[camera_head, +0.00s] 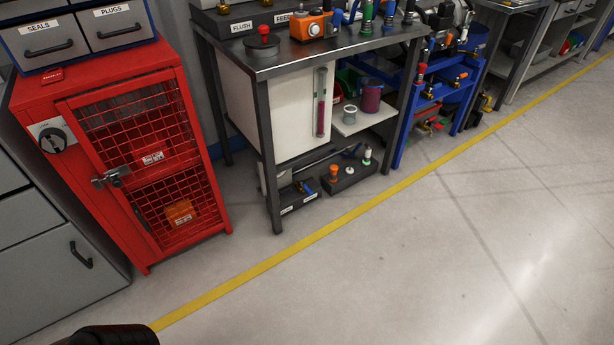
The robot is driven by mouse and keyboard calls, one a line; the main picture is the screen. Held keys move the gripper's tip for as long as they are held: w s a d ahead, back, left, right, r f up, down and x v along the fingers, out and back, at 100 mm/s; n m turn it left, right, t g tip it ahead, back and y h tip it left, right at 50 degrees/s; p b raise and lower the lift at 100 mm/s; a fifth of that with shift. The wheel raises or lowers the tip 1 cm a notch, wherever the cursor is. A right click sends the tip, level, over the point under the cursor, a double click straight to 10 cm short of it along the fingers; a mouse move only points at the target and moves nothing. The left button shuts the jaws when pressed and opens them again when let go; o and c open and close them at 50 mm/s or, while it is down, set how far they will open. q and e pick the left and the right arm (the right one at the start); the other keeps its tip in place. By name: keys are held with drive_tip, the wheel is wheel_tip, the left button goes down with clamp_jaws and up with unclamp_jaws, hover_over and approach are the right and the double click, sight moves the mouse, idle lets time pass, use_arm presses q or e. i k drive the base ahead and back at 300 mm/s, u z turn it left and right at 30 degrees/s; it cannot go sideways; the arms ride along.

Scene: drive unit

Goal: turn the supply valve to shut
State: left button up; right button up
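I cannot tell for certain which fitting is the supply valve. A dark-topped steel bench (290,62) stands at the upper middle, with blocks labelled FLUSH (241,26) and FEED (282,18). A red knob (263,31) stands at the bench's front left. Neither gripper shows. A dark rounded shape at the bottom left edge seems to be part of me.
A red mesh cabinet (72,92) with a latch stands left of the bench, beside grey drawers (25,222). A blue rack (408,100) stands to the right. A yellow line (330,228) crosses the floor. The floor at right is clear.

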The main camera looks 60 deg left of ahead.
sight(304, 187)
drive_tip(key=u, duration=0.55)
drive_tip(key=i, duration=1.45)
drive_tip(key=u, duration=1.85)
drive_tip(key=i, duration=0.8)
drive_tip(key=u, duration=0.8)
